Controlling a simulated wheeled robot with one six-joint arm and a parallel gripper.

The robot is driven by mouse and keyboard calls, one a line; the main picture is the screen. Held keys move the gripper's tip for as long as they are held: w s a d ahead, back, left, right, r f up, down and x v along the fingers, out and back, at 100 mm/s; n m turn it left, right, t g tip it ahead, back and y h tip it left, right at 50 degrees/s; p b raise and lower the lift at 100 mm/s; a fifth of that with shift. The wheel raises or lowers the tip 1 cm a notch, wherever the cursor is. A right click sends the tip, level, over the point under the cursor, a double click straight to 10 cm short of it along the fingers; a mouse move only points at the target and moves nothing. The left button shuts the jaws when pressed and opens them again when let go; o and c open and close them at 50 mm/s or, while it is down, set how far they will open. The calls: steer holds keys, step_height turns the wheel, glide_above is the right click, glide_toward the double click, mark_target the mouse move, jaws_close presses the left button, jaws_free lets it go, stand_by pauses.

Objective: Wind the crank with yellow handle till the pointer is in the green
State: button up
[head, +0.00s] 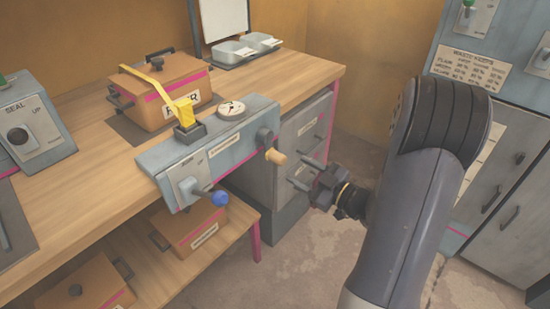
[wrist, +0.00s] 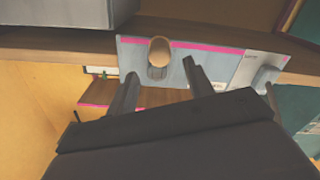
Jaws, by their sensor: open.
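A blue-grey machine (head: 212,152) sits on the front edge of the wooden bench. At its right end is a crank (head: 264,138) with a tan-yellow handle (head: 276,156). A round pale dial (head: 231,109) lies on top; its pointer and any green zone are too small to read. My gripper (head: 302,174) is open and empty, to the right of the handle and apart from it. In the wrist view the handle (wrist: 159,52) shows ahead, between the directions of the two open fingers (wrist: 160,80).
A blue-knobbed lever (head: 221,198) sticks out at the machine's left front. A yellow piece (head: 184,109) stands on the machine behind it. An orange-brown box (head: 168,88) and grey trays (head: 248,48) are on the bench. Grey drawers (head: 302,130) stand underneath. The floor around my gripper is clear.

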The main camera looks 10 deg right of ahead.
mark_target(274, 156)
steer(key=x, duration=1)
steer(key=shift+b, duration=0.35)
steer(key=shift+s, duration=0.1)
jaws_close()
